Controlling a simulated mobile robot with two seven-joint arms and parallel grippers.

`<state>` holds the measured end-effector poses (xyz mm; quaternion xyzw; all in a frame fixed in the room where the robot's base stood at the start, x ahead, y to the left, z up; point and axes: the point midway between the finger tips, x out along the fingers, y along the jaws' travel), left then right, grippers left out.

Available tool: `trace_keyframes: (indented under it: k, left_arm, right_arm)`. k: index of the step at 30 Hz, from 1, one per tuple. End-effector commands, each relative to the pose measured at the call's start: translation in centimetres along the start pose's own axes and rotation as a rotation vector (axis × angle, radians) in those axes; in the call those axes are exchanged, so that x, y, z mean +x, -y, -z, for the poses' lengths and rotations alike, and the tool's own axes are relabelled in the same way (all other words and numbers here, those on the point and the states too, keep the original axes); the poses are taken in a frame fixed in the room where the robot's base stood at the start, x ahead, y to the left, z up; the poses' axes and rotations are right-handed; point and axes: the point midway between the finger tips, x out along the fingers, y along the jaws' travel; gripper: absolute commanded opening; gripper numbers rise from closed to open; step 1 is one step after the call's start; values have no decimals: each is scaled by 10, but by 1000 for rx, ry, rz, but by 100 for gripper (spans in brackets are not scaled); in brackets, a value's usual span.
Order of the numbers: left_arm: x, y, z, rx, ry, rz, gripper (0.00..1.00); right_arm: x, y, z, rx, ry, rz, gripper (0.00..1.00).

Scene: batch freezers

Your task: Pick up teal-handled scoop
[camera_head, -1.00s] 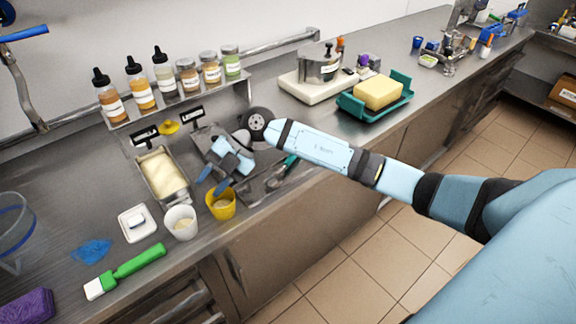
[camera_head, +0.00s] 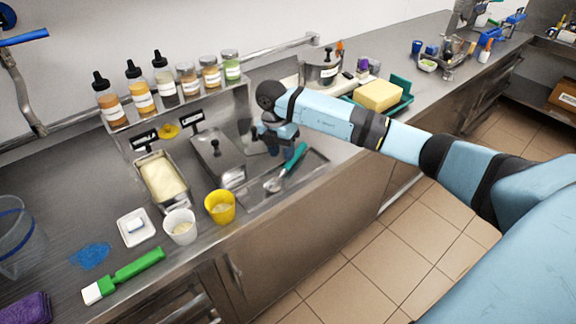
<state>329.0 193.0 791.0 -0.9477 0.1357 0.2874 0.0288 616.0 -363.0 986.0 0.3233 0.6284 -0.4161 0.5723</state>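The teal-handled scoop lies on a shallow metal tray (camera_head: 318,164) at the counter's front edge. Its teal handle (camera_head: 294,161) points up and right, and its metal head (camera_head: 273,185) is at the lower left. Whether a finger touches the handle I cannot tell. My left gripper is out of view.
A lidded metal pan (camera_head: 217,160) and a pan of pale cream (camera_head: 161,178) stand left of the tray. A yellow cup (camera_head: 219,207) and a white cup (camera_head: 181,227) stand in front. Bottles and jars line the shelf behind. A teal butter dish (camera_head: 400,84) is at the right.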

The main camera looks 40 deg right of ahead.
Motion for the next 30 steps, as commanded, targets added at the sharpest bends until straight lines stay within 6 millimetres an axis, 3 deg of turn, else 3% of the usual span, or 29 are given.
trace_keyframes:
  k: [7, 15, 22, 27, 30]
  left_arm:
    - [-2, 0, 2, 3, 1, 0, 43]
    - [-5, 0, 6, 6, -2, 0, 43]
    - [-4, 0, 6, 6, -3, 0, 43]
    - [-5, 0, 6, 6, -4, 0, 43]
    - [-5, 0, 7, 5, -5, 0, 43]
  right_arm:
    - [16, 2, 1, -1, -2, 2, 36]
    - [54, 4, 2, 0, -1, 1, 36]
    - [56, 3, 2, -1, -1, 0, 36]
    - [56, 3, 2, -1, -1, 0, 0]
    - [56, 3, 2, -1, -1, -1, 0]
